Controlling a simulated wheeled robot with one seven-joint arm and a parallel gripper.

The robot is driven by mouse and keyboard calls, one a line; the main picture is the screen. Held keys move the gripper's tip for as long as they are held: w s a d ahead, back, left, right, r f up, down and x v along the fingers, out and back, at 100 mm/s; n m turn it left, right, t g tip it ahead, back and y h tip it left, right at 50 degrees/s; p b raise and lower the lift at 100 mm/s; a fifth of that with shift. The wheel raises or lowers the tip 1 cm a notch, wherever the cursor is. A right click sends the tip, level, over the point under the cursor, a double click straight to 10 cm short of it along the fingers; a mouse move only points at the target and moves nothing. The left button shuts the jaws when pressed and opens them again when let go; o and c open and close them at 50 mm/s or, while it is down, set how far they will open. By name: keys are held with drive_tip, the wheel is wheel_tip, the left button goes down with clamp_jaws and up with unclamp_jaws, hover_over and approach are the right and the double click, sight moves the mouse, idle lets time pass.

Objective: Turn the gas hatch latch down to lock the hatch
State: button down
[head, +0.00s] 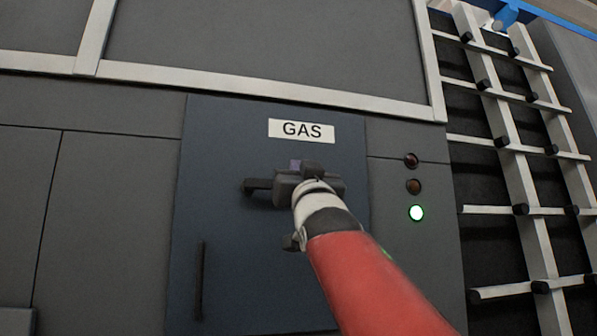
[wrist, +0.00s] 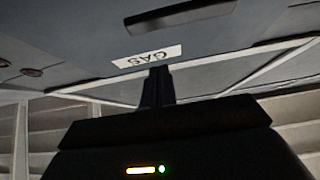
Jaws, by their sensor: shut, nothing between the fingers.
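The gas hatch (head: 225,240) is a dark blue panel, flush in the grey machine front, with a white GAS label (head: 301,131). Its black latch (head: 257,186) lies about level below the label. In the head view my gripper hides the latch's right part. The wrist view is upside down and shows the latch (wrist: 180,16) as a dark bar past the label (wrist: 147,57). My gripper (head: 297,166) is in front of the hatch, just below the label. Its fingers (wrist: 158,72) are together and empty. I cannot tell whether it touches the latch.
A black vertical handle (head: 199,280) is low on the hatch's left side. A white lattice rack (head: 520,150) stands at the far right. A pale frame rail (head: 250,86) runs above the hatch.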

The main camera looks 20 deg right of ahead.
drive_tip(key=p+x, duration=0.3)
drive_tip(key=x, duration=0.3)
drive_tip(key=f+b, duration=0.1)
drive_tip(key=f, duration=0.2)
drive_tip(key=f+b, duration=0.1)
drive_tip(key=shift+s+a+f+b, duration=0.1)
drive_tip(key=shift+s+f+b, duration=0.2)
drive_tip(key=shift+s+b, duration=0.05)
drive_tip(key=shift+d+h, duration=0.2)
drive_tip(key=shift+h, duration=0.1)
